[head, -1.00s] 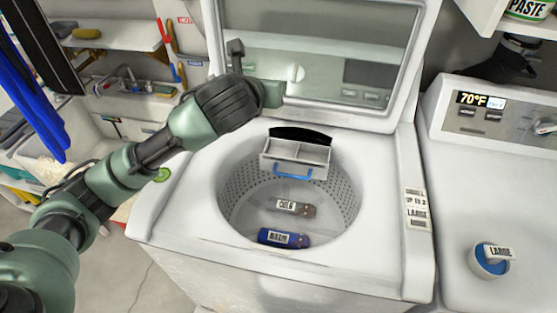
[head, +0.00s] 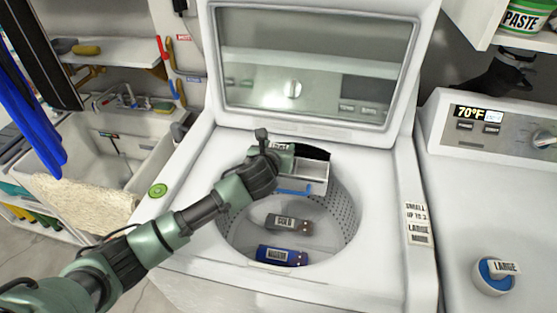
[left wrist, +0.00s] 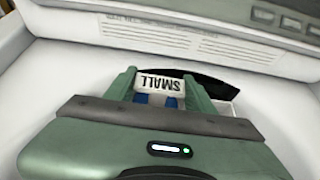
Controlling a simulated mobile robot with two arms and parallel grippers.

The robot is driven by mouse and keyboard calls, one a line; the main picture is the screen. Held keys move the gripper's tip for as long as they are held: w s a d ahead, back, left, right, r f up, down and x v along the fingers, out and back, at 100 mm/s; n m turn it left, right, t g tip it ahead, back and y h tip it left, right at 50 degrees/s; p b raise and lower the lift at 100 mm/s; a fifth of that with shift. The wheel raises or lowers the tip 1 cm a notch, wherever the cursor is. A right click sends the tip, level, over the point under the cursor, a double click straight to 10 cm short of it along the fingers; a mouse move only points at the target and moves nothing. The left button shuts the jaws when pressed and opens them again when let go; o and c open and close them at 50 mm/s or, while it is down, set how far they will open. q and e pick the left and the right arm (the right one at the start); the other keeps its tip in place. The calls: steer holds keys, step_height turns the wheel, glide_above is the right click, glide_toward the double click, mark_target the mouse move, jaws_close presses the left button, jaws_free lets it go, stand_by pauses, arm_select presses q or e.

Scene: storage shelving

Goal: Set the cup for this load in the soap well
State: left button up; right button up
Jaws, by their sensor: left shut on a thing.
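My left gripper (head: 281,152) is shut on a small cup with a white SMALL label (left wrist: 160,84) and blue parts. In the head view it is over the left part of the soap drawer (head: 313,186), a pale tray with compartments and a blue handle at the drum's back edge. The gripper hides the left compartment, and I cannot tell whether the cup touches the drawer. A blue and white cup labelled LARGE (head: 491,277) stands on the right machine. My right gripper is not in view.
The drum holds a grey item labelled COLD (head: 288,225) and a blue labelled item (head: 281,256). The washer lid (head: 315,70) stands open behind. A sign (head: 417,223) reads SMALL up to 2, LARGE more. A sink (head: 125,150) is at left.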

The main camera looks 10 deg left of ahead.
arm_select(q)
step_height(320, 180, down, 4)
steer(key=shift+f, duration=0.5)
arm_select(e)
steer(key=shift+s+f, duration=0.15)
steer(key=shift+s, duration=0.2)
arm_select(q)
steer(key=o, duration=1.5)
steer(key=shift+f, duration=0.1)
steer(key=shift+o, duration=0.2)
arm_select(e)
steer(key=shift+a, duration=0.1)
arm_select(q)
steer(key=shift+s+r, duration=0.15)
steer(key=shift+r, duration=0.05)
steer(key=v, duration=1.1)
steer(key=shift+s, duration=0.3)
steer(key=shift+r, duration=0.1)
